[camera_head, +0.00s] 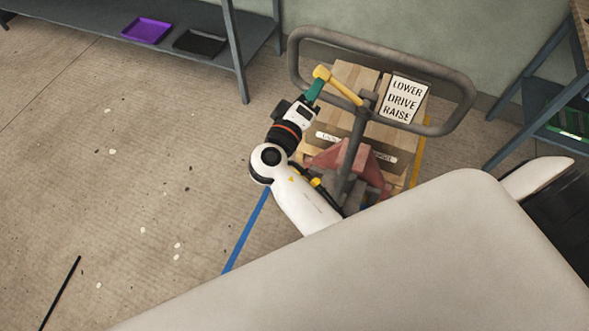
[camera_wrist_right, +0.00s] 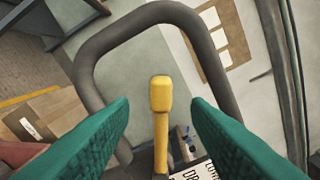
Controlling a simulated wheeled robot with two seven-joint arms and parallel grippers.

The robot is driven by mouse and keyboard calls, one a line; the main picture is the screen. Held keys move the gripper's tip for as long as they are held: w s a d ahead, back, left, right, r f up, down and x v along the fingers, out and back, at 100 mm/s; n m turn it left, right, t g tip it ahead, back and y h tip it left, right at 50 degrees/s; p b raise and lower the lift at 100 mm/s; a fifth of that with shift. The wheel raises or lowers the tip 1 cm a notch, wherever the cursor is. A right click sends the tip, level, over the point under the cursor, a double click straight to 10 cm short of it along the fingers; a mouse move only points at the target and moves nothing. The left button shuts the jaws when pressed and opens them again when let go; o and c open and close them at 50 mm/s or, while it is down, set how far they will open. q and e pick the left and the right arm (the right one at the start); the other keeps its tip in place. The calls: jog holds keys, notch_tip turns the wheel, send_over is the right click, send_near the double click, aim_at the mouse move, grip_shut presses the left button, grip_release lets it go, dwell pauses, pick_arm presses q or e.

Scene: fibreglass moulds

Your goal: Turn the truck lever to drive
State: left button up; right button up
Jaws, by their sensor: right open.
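The pallet truck's yellow lever (camera_head: 345,91) sits inside the grey handle loop (camera_head: 465,98), its knob toward the left in the head view. A white sign (camera_head: 404,98) reading LOWER, DRIVE, RAISE is fixed beside it. My right gripper (camera_head: 316,86), with green fingers, is at the knob end of the lever. In the right wrist view the yellow knob (camera_wrist_right: 160,95) stands between the two spread fingers, with a visible gap on each side. I cannot tell how deep the knob lies between them. My left gripper is not in view.
Cardboard boxes (camera_head: 352,78) are stacked on the truck behind the handle. A shelf (camera_head: 190,60) with a purple tray (camera_head: 146,30) and a black tray (camera_head: 200,43) stands at upper left. Another rack (camera_head: 520,140) is at right. Floor (camera_head: 130,170) at left is mostly clear.

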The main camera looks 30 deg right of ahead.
jog(key=s+a+f+n+g+y, duration=0.1)
jog(key=s+a+f+n+y, duration=0.1)
jog(key=f, duration=0.9)
jog(key=s+a+f+n+g+y, duration=0.1)
jog(key=f+y, duration=0.3)
jog(key=f, duration=0.7)
jog(key=s+a+f+n+g+y+b, duration=0.1)
jog(key=s+a+f+n+y, duration=0.2)
jog(key=f, duration=0.8)
jog(key=shift+s+a, duration=0.2)
jog(key=shift+a, duration=0.15)
